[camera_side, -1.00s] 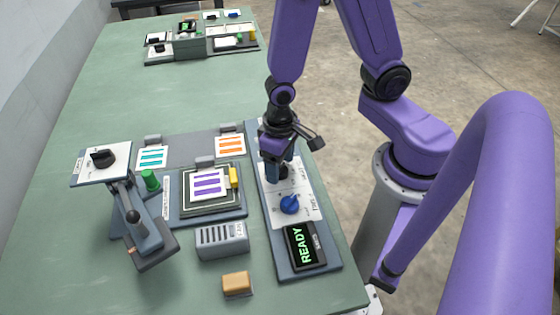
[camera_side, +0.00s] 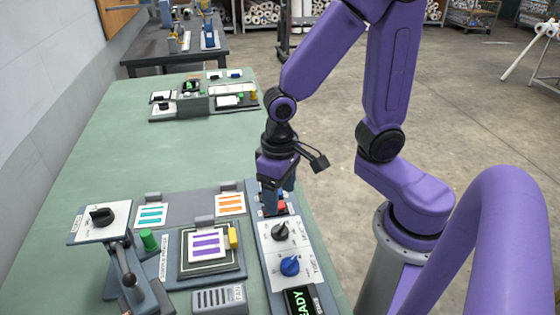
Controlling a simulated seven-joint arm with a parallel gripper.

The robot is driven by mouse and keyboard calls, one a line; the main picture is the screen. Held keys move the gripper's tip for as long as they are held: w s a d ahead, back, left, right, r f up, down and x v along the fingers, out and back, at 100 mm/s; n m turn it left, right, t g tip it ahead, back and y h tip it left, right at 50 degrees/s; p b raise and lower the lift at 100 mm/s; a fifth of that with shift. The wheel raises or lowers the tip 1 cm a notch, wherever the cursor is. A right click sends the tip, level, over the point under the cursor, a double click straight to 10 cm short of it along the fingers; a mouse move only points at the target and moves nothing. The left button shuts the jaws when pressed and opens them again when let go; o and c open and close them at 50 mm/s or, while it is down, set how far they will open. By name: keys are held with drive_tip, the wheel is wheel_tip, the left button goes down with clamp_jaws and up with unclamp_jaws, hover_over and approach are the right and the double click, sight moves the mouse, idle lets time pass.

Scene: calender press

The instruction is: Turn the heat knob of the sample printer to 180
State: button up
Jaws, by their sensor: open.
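The control panel (camera_side: 272,254) is a long grey-blue strip with a white face along the table's right edge. It carries a dark knob (camera_side: 280,232) and, nearer the camera, a blue knob (camera_side: 290,265). Their lettering is too small to read, so I cannot tell which is heat or where the pointers read. My gripper (camera_side: 276,208) is open and points down over the panel's far end, just beyond the dark knob. A red part (camera_side: 282,207) shows right beside its fingertips, partly hidden; I cannot tell whether they touch.
Left of the panel lie a plate with a purple-striped card (camera_side: 207,244), an orange-striped card (camera_side: 230,203) and a teal-striped card (camera_side: 151,215). Another dark knob (camera_side: 102,216) sits on a raised white plate at left. A display (camera_side: 301,300) reading "READY" is cut off below. The table's middle is clear.

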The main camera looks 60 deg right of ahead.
wheel_tip(320, 180, up, 8)
drive_tip(key=shift+f, duration=0.2)
idle(0.4)
drive_tip(key=s+d+f+n, duration=0.2)
drive_tip(key=s+d+n, duration=0.1)
drive_tip(key=s+n, duration=0.7)
drive_tip(key=shift+d+n, duration=0.3)
drive_tip(key=shift+n, duration=0.5)
